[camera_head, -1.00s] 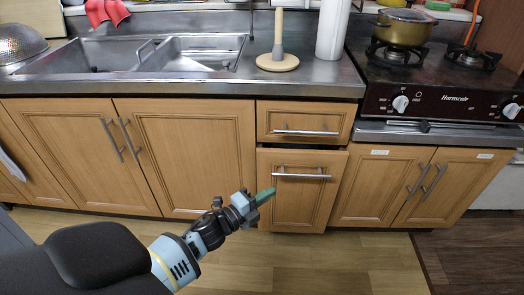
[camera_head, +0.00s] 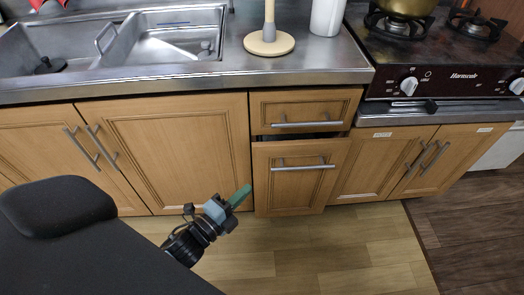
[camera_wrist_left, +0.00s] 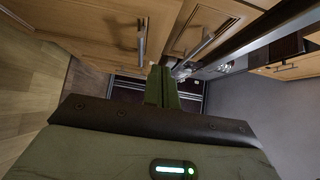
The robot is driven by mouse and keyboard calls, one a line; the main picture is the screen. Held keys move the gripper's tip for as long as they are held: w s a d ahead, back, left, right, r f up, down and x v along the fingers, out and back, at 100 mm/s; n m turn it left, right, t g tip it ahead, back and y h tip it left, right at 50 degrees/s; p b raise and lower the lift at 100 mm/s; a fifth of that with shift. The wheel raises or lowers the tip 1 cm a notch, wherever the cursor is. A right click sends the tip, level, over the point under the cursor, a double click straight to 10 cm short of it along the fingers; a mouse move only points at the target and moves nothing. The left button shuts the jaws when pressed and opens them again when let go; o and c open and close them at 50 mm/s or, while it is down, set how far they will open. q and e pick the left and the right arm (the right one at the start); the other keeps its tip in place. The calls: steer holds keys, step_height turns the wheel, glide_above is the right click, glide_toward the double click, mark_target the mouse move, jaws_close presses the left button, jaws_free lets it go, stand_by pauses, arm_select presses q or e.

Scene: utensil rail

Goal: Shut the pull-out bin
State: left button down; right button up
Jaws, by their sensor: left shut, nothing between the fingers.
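The pull-out bin has a wooden front (camera_head: 300,190) with a metal bar handle (camera_head: 302,168), below a small drawer. It stands out a little, with a dark gap along its top edge. My left gripper (camera_head: 242,194) has its green fingers together and empty, just left of the bin front in the head view and not visibly touching it. In the left wrist view the gripper's fingers (camera_wrist_left: 161,86) point along the cabinet fronts, with a wooden front and its handle (camera_wrist_left: 141,38) close by. My right gripper is out of view.
The small drawer (camera_head: 305,108) above the bin looks shut. Cabinet doors (camera_head: 165,150) lie left and more doors (camera_head: 425,160) right, under the stove (camera_head: 440,75). A paper-towel stand (camera_head: 269,42) is on the counter. The wooden floor (camera_head: 330,245) before the bin is clear.

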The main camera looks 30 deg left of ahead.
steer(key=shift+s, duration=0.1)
arm_select(q)
steer(key=b, duration=0.1)
glide_toward(264, 151)
steer(key=w+d, duration=0.5)
steer(key=w, duration=0.1)
steer(key=shift+w+a, duration=0.45)
steer(key=shift+w, duration=0.35)
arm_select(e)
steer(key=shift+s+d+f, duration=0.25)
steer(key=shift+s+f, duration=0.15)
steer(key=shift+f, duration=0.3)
arm_select(q)
steer(key=w+a, duration=0.1)
steer(key=w+a+b, duration=0.1)
steer(key=w, duration=0.1)
steer(key=shift+w+a, duration=0.15)
steer(key=shift+w, duration=0.05)
steer(key=shift+s, duration=0.15)
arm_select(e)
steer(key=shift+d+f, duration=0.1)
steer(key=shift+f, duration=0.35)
arm_select(q)
steer(key=shift+s, duration=0.1)
